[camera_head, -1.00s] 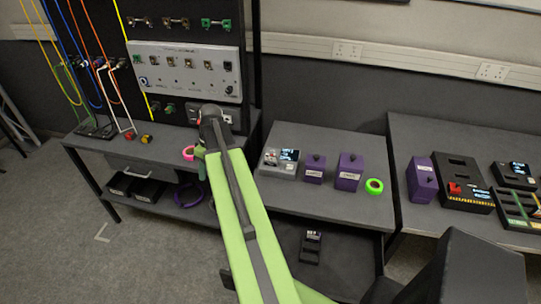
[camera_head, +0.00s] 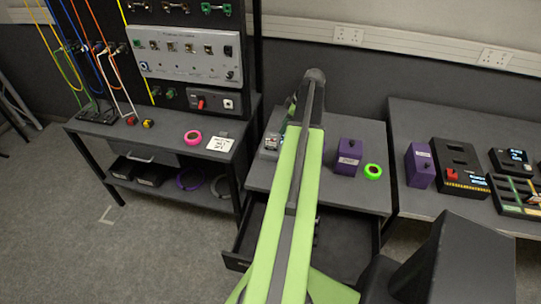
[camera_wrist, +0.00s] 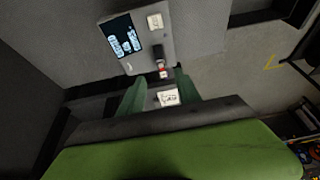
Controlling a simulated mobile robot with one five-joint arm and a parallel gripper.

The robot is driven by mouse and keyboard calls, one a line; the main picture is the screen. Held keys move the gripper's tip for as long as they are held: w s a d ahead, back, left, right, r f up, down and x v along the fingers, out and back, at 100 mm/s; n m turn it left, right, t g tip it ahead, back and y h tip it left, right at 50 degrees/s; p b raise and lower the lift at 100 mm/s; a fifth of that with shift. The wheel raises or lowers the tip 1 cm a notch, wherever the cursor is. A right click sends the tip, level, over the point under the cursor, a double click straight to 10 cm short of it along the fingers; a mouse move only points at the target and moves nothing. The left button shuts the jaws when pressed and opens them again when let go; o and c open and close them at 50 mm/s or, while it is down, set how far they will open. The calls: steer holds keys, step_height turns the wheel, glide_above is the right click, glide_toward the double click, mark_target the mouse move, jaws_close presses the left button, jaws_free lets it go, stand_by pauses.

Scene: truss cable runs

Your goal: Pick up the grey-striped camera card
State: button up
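In the wrist view a grey device (camera_wrist: 180,42) with a lit screen (camera_wrist: 124,37) lies just beyond my gripper (camera_wrist: 160,84). The two green fingers are apart and look open. A small dark piece with a pale and red end (camera_wrist: 161,68) sits at the device's near edge, in line with the gap. I cannot tell whether it is the grey-striped card. A white label with black writing (camera_wrist: 168,97) shows between the fingers; what it is on is unclear. In the head view the device (camera_head: 270,146) is partly hidden behind my arm.
A purple box (camera_head: 347,157) and green tape roll (camera_head: 373,171) stand right of my arm on the middle bench. Pink tape (camera_head: 193,137) and a white note (camera_head: 219,142) lie on the left bench. The right bench holds another purple box (camera_head: 420,166) and a black case (camera_head: 459,168).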

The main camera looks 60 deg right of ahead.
mark_target(272, 143)
steer(key=b+x, duration=0.2)
steer(key=x, duration=0.1)
steer(key=b+x, duration=0.2)
steer(key=x, duration=0.1)
steer(key=shift+f+b, duration=0.35)
steer(key=shift+f, duration=0.1)
steer(key=shift+w+f, duration=0.15)
steer(key=shift+f, duration=0.1)
steer(key=shift+w+a, duration=0.1)
steer(key=b+x, duration=0.5)
steer(key=shift+w+a, duration=0.15)
steer(key=shift+r, duration=0.2)
jaws_close()
